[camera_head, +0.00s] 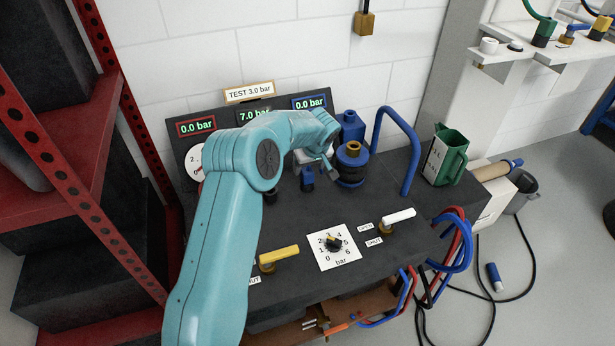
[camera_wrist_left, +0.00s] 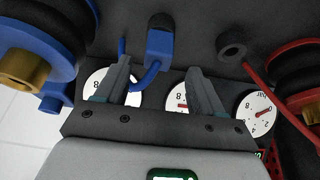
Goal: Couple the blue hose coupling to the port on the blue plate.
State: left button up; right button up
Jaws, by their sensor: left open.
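The blue hose coupling (camera_head: 307,181) stands on the dark bench top, just below my left gripper (camera_head: 318,165). In the left wrist view the coupling (camera_wrist_left: 158,48) lies just beyond the fingertips of my open left gripper (camera_wrist_left: 158,66), roughly centred between them, with its blue hose curling down between the fingers. Contact cannot be told. A round blue fitting with a brass port (camera_head: 353,148) stands right of the gripper; it also shows at the left of the wrist view (camera_wrist_left: 25,72). The blue plate is not clearly distinguishable from this fitting. My right gripper is not in view.
A blue bent pipe (camera_head: 397,140) and a green jug (camera_head: 447,155) stand farther right. A white-handled lever (camera_head: 398,217), a yellow lever (camera_head: 280,257) and a pressure dial (camera_head: 333,246) occupy the bench front. A red shelf (camera_head: 75,150) stands at left.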

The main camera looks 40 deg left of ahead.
aim_at(308, 171)
pick_arm(q)
jog(key=x, duration=0.6)
jog(key=shift+w, duration=0.15)
jog(key=shift+r, duration=0.15)
jog(key=c, duration=1.1)
